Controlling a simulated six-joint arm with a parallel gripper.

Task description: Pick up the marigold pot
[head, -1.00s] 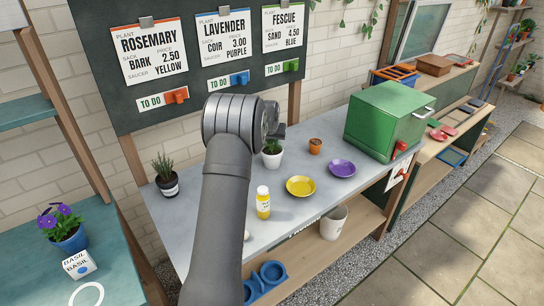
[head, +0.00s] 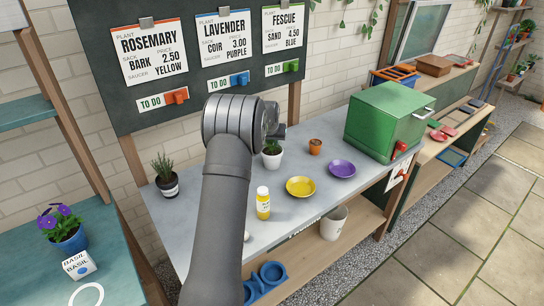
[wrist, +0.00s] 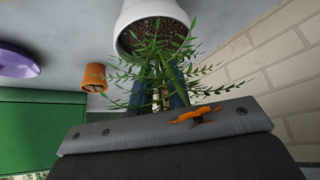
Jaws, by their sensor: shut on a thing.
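A white pot with a leafy green plant (head: 272,160) stands on the grey bench, partly hidden behind my arm in the head view. In the wrist view the white pot (wrist: 150,12) is at the top, and its thin green leaves spread in front of my gripper (wrist: 160,92). My gripper is at this pot and shut on it; leaves hide the fingertips and the exact contact. An orange flower-like shape (wrist: 198,115) shows on the grey gripper bar; I cannot tell if it belongs to the plant. No label naming a marigold is visible.
A small terracotta pot (head: 315,146), a purple saucer (head: 342,168), a yellow saucer (head: 300,187) and a yellow bottle (head: 263,202) stand on the bench. A dark pot with a white band (head: 168,185) is at left. A green box (head: 385,120) blocks the right end.

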